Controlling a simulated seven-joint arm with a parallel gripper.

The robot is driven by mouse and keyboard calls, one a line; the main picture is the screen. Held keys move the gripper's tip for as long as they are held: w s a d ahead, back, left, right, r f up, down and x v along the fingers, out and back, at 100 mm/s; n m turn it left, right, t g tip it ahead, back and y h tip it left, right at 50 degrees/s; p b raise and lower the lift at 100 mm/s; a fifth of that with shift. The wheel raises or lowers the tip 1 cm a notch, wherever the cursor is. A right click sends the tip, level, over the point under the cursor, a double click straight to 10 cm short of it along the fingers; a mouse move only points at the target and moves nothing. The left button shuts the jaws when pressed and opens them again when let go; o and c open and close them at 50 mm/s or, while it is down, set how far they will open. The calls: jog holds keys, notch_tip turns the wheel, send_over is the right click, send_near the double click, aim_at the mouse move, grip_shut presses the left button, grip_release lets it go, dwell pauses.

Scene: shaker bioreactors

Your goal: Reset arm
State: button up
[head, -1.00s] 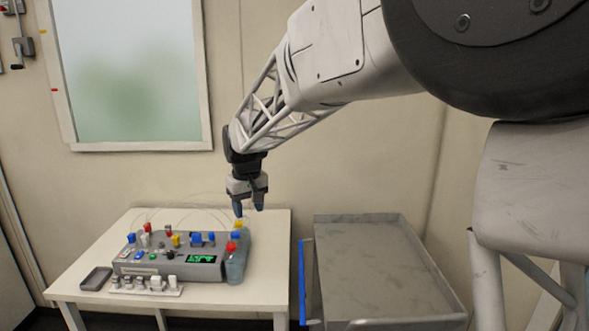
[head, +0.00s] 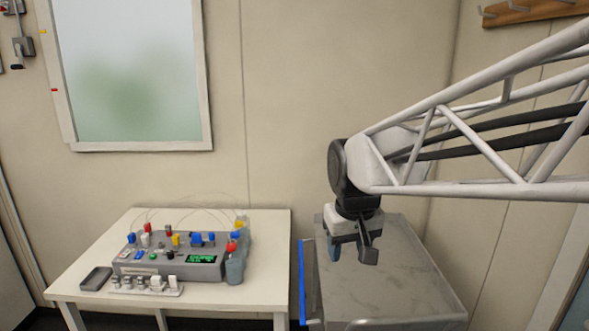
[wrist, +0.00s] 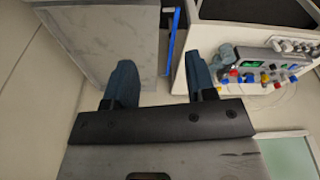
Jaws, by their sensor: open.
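My gripper (head: 351,252) is open and empty in the head view. It points down in front of the grey cart at the right of the white table. In the wrist view, my gripper (wrist: 160,85) shows two dark blue fingers spread apart with nothing between them. The shaker bioreactor unit (head: 165,262), a grey box with coloured caps and a green display, sits on the table to the left, well apart from my gripper. It also shows in the wrist view (wrist: 258,62) at the upper right.
The white table (head: 75,270) holds a small dark tray (head: 96,279), a rack of small vials (head: 146,289) and bottles with red, blue and yellow caps (head: 235,266). The grey cart (head: 420,290) has a bare top and a blue handle (head: 303,280). A framed window (head: 130,75) is on the wall.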

jog(key=s+d+f+m, duration=0.1)
jog(key=s+d+f, duration=0.2)
jog(key=s, duration=0.5)
jog(key=s+d+f+m, duration=0.1)
jog(key=s+d+f, duration=0.2)
jog(key=s, duration=0.6)
jog(key=shift+s+d+m+t, duration=0.3)
jog(key=shift+d+m, duration=0.1)
jog(key=shift+d, duration=0.7)
dwell(0.4)
